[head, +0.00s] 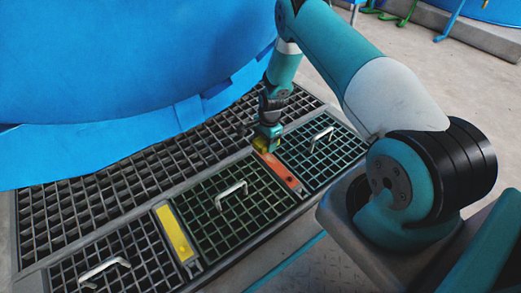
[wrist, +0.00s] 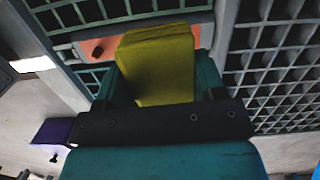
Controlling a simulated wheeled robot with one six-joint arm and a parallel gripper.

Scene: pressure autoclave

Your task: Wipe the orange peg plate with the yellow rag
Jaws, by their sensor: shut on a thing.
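My gripper (head: 267,139) is shut on the yellow rag (head: 260,144), at the far upper end of the orange peg plate (head: 284,176). In the wrist view the rag (wrist: 157,62) is a folded yellow block between the two teal fingers. The orange plate (wrist: 98,49) shows behind it there, partly covered by the rag. The plate is a narrow strip with small dark marks, set between two grating panels. I cannot tell whether the rag touches the plate.
A yellow plate (head: 175,235) lies farther left between gratings. White handles stand up from the panels, one (head: 231,193) left of the orange plate and one (head: 321,138) right of it. A large blue vessel (head: 110,60) rises behind the gratings.

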